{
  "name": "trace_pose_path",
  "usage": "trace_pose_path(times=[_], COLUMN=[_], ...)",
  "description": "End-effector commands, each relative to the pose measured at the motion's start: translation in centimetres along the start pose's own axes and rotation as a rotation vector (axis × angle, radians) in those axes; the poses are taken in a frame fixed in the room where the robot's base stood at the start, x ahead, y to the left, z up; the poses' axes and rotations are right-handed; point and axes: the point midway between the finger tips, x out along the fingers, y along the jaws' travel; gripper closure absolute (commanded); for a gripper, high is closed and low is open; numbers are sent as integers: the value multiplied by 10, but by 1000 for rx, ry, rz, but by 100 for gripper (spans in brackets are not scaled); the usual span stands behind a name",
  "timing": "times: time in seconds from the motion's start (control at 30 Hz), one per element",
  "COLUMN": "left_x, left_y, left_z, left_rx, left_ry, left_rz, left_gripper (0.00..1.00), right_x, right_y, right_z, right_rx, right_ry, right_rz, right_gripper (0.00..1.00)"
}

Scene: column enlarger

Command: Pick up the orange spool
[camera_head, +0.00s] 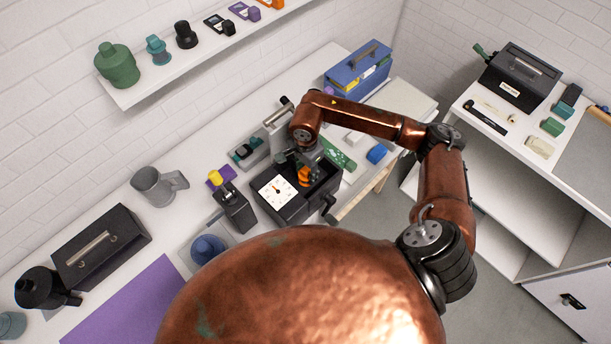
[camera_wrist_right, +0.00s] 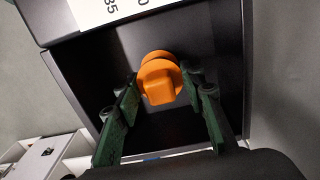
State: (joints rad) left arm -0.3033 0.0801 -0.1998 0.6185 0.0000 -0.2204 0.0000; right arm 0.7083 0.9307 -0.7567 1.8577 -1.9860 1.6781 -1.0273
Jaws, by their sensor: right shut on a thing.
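The orange spool (camera_head: 304,176) is at the black box with the white dial (camera_head: 278,192) on the bench. In the right wrist view the spool (camera_wrist_right: 160,80) shows a round flange and a blocky end, over the dark recess of the box. My right gripper (camera_head: 306,160) reaches down to it from above. Its green fingers (camera_wrist_right: 162,98) stand on either side of the spool and are shut on it. Whether the spool touches the box below is hard to tell. My left gripper is not in view.
A small black block with a yellow top (camera_head: 233,208) stands left of the dial box. A blue toolbox (camera_head: 358,68) is behind, and a blue piece (camera_head: 377,153) lies to the right. A wall shelf (camera_head: 160,83) runs above the bench. A side table (camera_head: 495,125) stands at right.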

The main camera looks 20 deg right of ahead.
Motion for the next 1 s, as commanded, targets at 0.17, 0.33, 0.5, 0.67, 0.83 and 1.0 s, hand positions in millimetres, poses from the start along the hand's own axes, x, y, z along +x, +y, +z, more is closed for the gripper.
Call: trace_pose_path(times=[0.17,0.33,0.5,0.67,0.83,1.0], left_x=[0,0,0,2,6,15], left_y=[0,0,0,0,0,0], left_z=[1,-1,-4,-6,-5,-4], left_rx=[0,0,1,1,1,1], left_ry=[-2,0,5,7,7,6], left_rz=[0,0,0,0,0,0], left_gripper=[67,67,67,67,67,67], right_x=[0,0,0,-7,-28,-58], right_y=[0,0,0,-1,-1,11], right_z=[0,0,0,0,0,20], right_rx=[0,0,0,0,-1,-7], right_ry=[0,0,0,1,2,1], right_rz=[0,0,0,-2,-4,-5], right_gripper=[81,88,88,88,88,88])
